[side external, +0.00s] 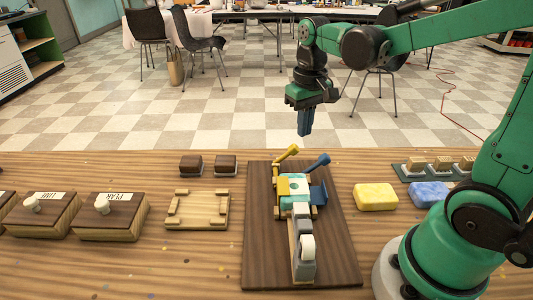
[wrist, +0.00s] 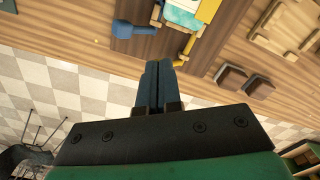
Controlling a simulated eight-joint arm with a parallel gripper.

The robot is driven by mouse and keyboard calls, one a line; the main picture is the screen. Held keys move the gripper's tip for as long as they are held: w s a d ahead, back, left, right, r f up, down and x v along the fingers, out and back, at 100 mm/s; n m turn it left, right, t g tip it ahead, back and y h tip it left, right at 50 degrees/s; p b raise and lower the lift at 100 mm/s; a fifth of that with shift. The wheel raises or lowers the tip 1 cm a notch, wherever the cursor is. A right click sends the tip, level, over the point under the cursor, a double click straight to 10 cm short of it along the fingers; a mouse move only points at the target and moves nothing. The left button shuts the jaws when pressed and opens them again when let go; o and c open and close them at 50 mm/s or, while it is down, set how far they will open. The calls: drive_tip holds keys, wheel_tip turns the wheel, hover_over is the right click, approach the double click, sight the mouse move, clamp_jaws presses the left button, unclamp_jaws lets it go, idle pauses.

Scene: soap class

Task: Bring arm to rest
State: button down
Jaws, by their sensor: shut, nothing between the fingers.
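My gripper (side external: 305,122) hangs in the air beyond the far edge of the table, fingers pointing down. Its blue fingers are together with nothing between them; they also show closed in the wrist view (wrist: 158,82). Below and nearer the camera stands a press-like device (side external: 296,205) on a dark wooden board (side external: 258,245). It has a yellow lever (side external: 287,153), a blue lever (side external: 318,161) and a pale teal block in its middle. The fingers are apart from the device.
Left of the board lie a wooden frame (side external: 197,210), two small dark blocks (side external: 190,165) and labelled boxes (side external: 110,216). Right of it are a yellow sponge-like block (side external: 375,197), a blue one (side external: 429,194) and a tray of small blocks (side external: 400,174). Chairs (side external: 198,40) stand behind on the checkered floor.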

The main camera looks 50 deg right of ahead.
drive_tip(key=s+a+r+n+t, duration=0.1)
drive_tip(key=s+a+n+t, duration=0.2)
drive_tip(key=a+t, duration=0.3)
drive_tip(key=shift+s+a+r+t, duration=0.2)
drive_tip(key=shift+r+t, duration=0.15)
drive_tip(key=shift+t, duration=0.25)
